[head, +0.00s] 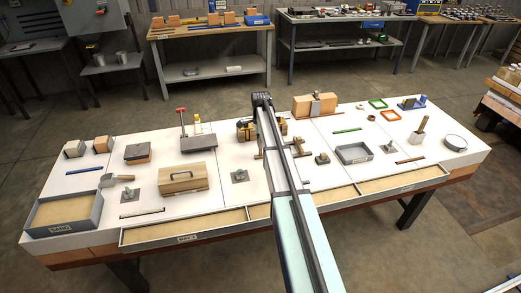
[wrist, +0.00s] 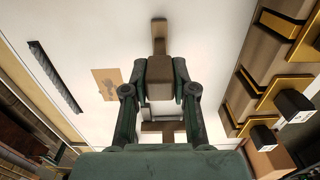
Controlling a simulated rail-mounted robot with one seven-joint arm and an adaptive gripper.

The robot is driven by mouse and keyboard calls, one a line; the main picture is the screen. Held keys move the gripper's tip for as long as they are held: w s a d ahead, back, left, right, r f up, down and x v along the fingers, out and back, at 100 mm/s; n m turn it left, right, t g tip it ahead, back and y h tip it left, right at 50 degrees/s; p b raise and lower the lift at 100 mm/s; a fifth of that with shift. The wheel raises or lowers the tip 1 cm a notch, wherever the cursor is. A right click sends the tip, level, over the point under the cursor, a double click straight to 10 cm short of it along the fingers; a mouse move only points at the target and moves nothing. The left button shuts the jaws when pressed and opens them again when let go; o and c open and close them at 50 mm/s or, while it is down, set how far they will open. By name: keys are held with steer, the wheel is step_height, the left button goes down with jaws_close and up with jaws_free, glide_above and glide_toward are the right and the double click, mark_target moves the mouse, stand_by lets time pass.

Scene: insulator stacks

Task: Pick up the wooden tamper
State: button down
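The wooden tamper (wrist: 159,76) shows in the wrist view as a brown block between my fingertips, with a narrower wooden bar above it and a wooden crosspiece below. My gripper (wrist: 160,82) has a dark green finger against each side of the block, and I see no gap between them. I cannot tell whether the block is off the table. In the head view, my arm hides the gripper and most of this spot. Wooden pieces (head: 297,146) show beside the arm.
A wooden block (head: 315,104) stands behind to the right. A small block (head: 322,158) and a grey tray (head: 354,153) are to the right. A dark strip (wrist: 55,76) lies at left.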

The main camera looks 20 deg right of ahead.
steer(key=shift+r, duration=0.1)
stand_by(0.3)
step_height(320, 180, up, 20)
steer(key=b, duration=0.4)
steer(key=shift+b, duration=0.3)
steer(key=c, duration=1.5)
jaws_free()
jaws_close()
steer(key=shift+a, duration=0.1)
